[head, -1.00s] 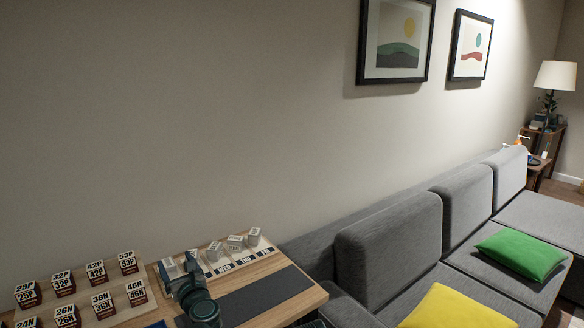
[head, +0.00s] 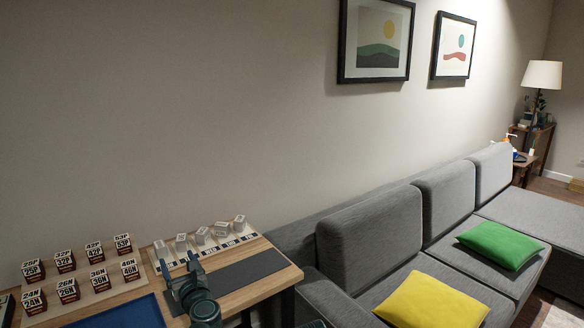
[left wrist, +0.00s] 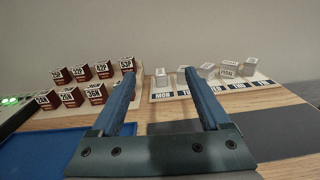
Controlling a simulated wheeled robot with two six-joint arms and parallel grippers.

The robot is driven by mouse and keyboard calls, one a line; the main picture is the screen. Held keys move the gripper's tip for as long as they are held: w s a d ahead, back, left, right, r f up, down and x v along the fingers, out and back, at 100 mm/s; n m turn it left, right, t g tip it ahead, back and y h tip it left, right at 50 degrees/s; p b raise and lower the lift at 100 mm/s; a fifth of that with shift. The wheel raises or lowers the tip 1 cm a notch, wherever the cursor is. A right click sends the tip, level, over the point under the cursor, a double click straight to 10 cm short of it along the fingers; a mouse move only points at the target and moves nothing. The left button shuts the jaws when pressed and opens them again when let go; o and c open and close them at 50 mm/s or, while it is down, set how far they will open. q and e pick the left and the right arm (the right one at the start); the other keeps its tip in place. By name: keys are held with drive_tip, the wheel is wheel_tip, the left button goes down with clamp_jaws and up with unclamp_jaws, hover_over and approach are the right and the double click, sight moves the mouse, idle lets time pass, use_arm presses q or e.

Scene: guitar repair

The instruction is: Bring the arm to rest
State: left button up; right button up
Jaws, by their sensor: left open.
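My left gripper (head: 182,283) is over the wooden table (head: 290,274) in the head view, near the front of the white day-label board. In the left wrist view its two blue fingers (left wrist: 158,85) are spread apart with nothing between them. The fingers point toward the gap between the board of labelled boxes and the day-label board.
Several dark red labelled boxes (head: 66,262) stand on a board at left. Several white blocks (head: 202,236) stand on the day-label board (left wrist: 210,88). A dark mat (head: 236,275) and blue tray (head: 120,312) lie bare. A grey sofa (head: 370,235) is at right.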

use_arm(q)
drive_tip(key=w+d+f+m+t+h, duration=0.1)
drive_tip(key=w+d+f+m+h, duration=0.1)
drive_tip(key=d+m+h, duration=0.8)
drive_tip(key=w+d+f+m+h, duration=0.1)
drive_tip(key=d+f+m+h, duration=0.15)
drive_tip(key=d+m, duration=0.75)
drive_tip(key=s+f+m+g+h, duration=0.2)
drive_tip(key=s+f+m+g, duration=0.7)
drive_tip(key=f+m, duration=0.6)
drive_tip(key=s+a+f+m+g+y, duration=0.35)
drive_tip(key=s+a+m+g, duration=0.3)
drive_tip(key=s, duration=0.35)
drive_tip(key=s+d+r+m+y+p, duration=0.1)
drive_tip(key=s+d+r+m+p, duration=0.1)
drive_tip(key=d+r+p, duration=0.3)
drive_tip(key=s+d+r+m+y+p, duration=0.1)
drive_tip(key=s+d+r+p, duration=0.3)
drive_tip(key=r+p, duration=0.5)
drive_tip(key=shift+s+d+r+m+g+p, duration=0.3)
drive_tip(key=shift+s+d+r+m+g, duration=0.1)
drive_tip(key=shift+d+r+m, duration=0.35)
